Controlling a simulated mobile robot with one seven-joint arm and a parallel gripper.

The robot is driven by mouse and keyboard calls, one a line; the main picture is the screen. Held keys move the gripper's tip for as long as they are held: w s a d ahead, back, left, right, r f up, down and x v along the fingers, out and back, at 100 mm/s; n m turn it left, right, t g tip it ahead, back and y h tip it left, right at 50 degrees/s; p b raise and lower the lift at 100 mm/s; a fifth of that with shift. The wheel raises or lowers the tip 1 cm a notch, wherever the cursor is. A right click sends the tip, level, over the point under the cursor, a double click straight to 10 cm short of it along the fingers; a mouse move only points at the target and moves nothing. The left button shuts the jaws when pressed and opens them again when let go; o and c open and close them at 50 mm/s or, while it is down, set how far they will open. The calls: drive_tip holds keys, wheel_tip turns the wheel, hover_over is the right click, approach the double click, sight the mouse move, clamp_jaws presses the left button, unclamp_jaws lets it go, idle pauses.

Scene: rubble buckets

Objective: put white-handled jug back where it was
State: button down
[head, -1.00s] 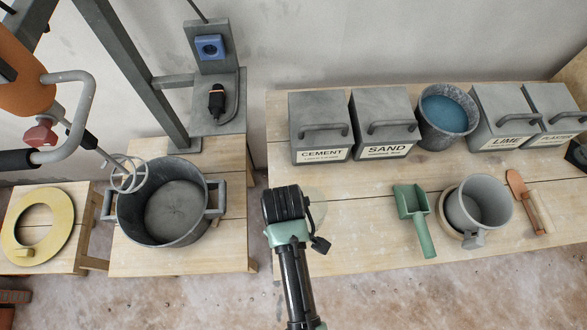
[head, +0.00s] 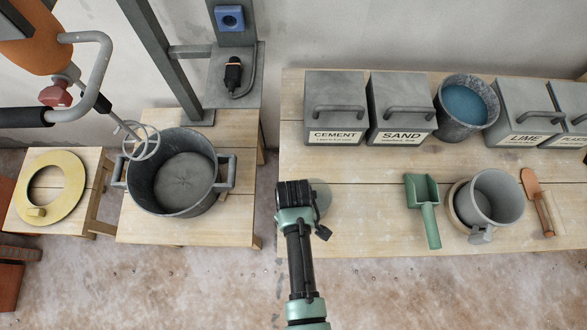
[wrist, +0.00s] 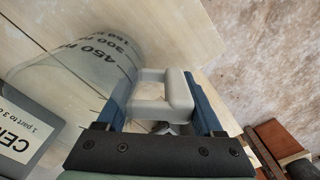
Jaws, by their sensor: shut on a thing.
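The white-handled jug is clear, with dark numbers on its wall. In the wrist view its body (wrist: 85,65) lies left of my fingers, and its white handle (wrist: 178,92) is between them. My gripper (wrist: 163,100) is shut on this handle. In the head view my gripper (head: 297,205) is over the left end of the long bench, and the jug (head: 321,198) shows as a faint, pale round shape just right of it. I cannot tell whether the jug's base touches the bench.
Left stand a mixing tub (head: 150,190) and a yellow ring (head: 72,190).

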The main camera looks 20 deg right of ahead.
drive_tip(key=shift+c, duration=0.2)
unclamp_jaws()
